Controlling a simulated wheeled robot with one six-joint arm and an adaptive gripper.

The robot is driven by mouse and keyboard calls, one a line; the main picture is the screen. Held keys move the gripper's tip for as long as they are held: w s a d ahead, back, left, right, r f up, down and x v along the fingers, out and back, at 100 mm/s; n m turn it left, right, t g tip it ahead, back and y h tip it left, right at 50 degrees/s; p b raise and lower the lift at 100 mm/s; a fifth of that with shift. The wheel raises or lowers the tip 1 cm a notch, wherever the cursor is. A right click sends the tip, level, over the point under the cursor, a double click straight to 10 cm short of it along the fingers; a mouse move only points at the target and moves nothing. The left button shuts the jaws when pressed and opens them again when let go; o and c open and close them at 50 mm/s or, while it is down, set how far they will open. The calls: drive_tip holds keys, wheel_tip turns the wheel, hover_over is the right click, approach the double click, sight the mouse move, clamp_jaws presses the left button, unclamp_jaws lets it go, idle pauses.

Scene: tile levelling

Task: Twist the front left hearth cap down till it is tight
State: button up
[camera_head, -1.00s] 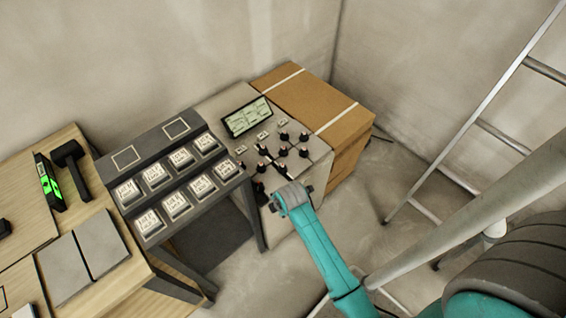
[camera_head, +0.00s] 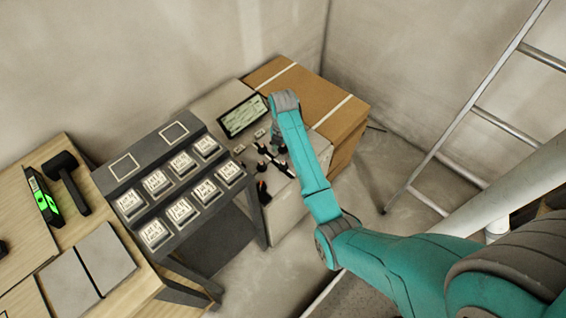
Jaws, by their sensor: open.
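The hearth (camera_head: 283,212) is a grey, slab-topped block in the middle of the head view. Several small dark caps with red parts stand on its top, and one cap (camera_head: 262,167) shows left of my arm. My arm covers the right part of the top, so I cannot tell for sure which cap is the front left one. My gripper (camera_head: 277,148) is over the caps, mostly hidden under my wrist. It is open, and I cannot see anything between its fingers or whether it touches a cap.
A display panel (camera_head: 242,117) lies at the back of the hearth, by a cardboard box (camera_head: 318,97). A workbench (camera_head: 22,255) holds a mallet (camera_head: 66,172), green level (camera_head: 43,200) and grey tiles. A ladder (camera_head: 455,125) leans right.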

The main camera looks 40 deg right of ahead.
sight(283, 164)
wheel_tip(283, 164, down, 9)
drive_tip(key=shift+r, duration=0.2)
idle(0.3)
clamp_jaws()
